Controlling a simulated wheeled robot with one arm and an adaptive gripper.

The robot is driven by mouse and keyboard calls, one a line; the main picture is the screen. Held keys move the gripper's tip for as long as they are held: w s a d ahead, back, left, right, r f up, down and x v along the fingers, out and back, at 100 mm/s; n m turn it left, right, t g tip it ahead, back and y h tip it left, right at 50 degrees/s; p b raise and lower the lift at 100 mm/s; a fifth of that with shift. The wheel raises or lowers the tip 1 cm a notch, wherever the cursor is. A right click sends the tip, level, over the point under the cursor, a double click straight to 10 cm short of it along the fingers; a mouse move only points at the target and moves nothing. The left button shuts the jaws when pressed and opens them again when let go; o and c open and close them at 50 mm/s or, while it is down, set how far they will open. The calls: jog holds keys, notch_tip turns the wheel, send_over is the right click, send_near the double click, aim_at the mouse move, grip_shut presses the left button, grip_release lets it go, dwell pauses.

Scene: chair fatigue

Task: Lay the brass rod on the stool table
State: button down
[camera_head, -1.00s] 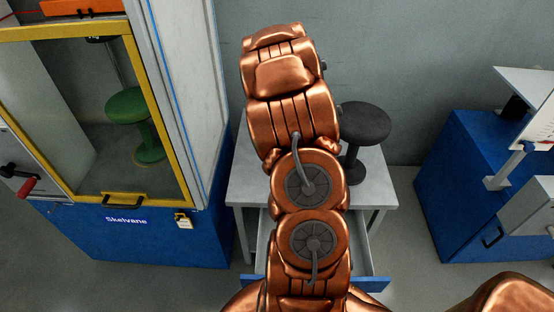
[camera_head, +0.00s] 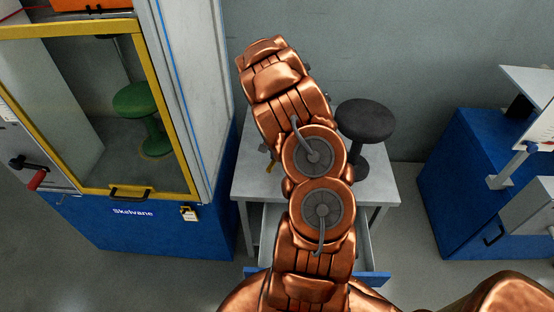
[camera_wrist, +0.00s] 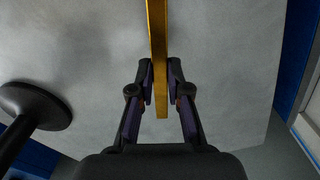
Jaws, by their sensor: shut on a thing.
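My gripper (camera_wrist: 160,82) is shut on the brass rod (camera_wrist: 159,45), a yellow bar that runs from between the fingers out of the top of the wrist view. In the head view a small yellow piece of the rod (camera_head: 271,167) shows left of my arm, over the table; most of the gripper is hidden there. The stool table is a grey table (camera_head: 381,188) with a black stool (camera_head: 366,120) on it. The table top (camera_wrist: 225,60) lies under the rod in the wrist view. I cannot tell whether the rod touches it.
The stool base (camera_wrist: 35,106) stands left of the gripper in the wrist view. An open drawer (camera_head: 374,278) juts from the table front. A blue cabinet (camera_head: 130,225) with a yellow-framed window and green stool (camera_head: 140,100) inside is at left. Another blue cabinet (camera_head: 460,180) is at right.

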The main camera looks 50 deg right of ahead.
jog(key=shift+f+p, duration=0.35)
jog(key=shift+f, duration=1.3)
jog(key=shift+f, duration=0.1)
jog(key=c, duration=1.1)
grip_release()
jog(key=shift+c, duration=0.2)
